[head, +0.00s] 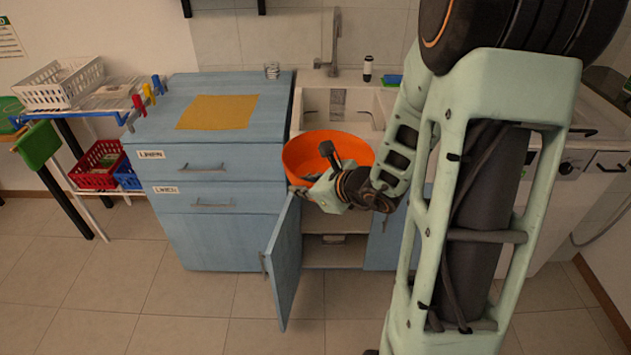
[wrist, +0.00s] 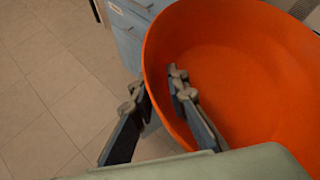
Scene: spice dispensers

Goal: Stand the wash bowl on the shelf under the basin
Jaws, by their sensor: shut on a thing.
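The wash bowl (head: 328,138) is orange and round, and stands out in front of the basin (head: 345,103) in the head view. In the wrist view the bowl (wrist: 240,75) fills the right side, its open top toward the camera, and looks empty. My gripper (wrist: 160,92) is shut on the bowl's near-left rim, one finger inside and one outside. In the head view my gripper (head: 312,182) is at the bowl's front edge. The shelf (head: 335,250) under the basin shows in the open cabinet below the bowl; its inside is partly hidden by my arm and the bowl.
The left cabinet door (head: 283,262) stands open toward the front. The right door (head: 385,240) looks closed and is partly behind my arm. Blue drawers (head: 215,200) with a yellow cloth (head: 217,112) on top stand to the left. The tiled floor in front is clear.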

